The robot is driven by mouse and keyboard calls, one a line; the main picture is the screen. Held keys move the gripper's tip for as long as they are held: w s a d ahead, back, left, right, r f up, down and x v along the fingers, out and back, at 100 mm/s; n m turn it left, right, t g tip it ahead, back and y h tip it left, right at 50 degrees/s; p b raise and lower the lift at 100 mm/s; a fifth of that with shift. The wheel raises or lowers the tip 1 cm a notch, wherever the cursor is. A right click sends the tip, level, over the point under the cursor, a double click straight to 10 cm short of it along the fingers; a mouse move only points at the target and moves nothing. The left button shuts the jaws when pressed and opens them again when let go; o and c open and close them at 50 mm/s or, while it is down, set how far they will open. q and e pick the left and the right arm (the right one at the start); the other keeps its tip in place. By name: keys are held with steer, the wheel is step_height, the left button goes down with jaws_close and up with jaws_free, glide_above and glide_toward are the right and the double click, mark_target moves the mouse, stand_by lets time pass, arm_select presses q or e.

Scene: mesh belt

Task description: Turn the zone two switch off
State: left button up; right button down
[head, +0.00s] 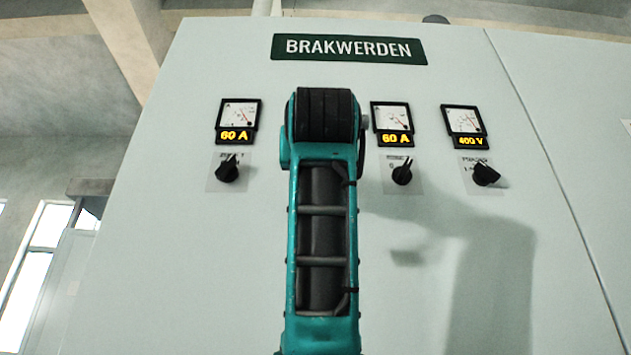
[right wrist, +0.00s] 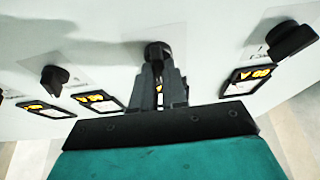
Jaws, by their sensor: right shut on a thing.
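My right arm (head: 322,240) rises in front of the panel in the head view and hides the second switch from the left. In the right wrist view my right gripper (right wrist: 159,84) is shut on that black rotary knob (right wrist: 157,50). The fingers cover much of it, so I cannot tell its setting. It sits between two other knobs, so it appears to be the zone two switch; I cannot read its label. My left gripper is not in view.
The pale panel (head: 420,300) has black knobs at left (head: 228,170), right of my arm (head: 402,172) and far right (head: 487,173). Meters above read 60 A, 60 A and 400 V. One neighbouring knob (right wrist: 290,40) is close to my gripper in the wrist view.

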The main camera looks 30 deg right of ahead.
steer(key=shift+s+d+r+n+t+y+b, duration=0.2)
steer(key=shift+n+y, duration=0.55)
steer(key=shift+n, duration=0.7)
steer(key=shift+w+a+f+n+t+y+b, duration=0.2)
steer(key=shift+n+y, duration=0.5)
steer(key=shift+n, duration=0.7)
steer(key=shift+s+d+r+n+t+y, duration=0.15)
steer(key=shift+n+t+y, duration=0.15)
steer(key=shift+n+y, duration=0.8)
steer(key=shift+n+h, duration=0.25)
steer(key=shift+n, duration=0.3)
steer(key=c, duration=1.2)
jaws_free()
steer(key=shift+o, duration=0.2)
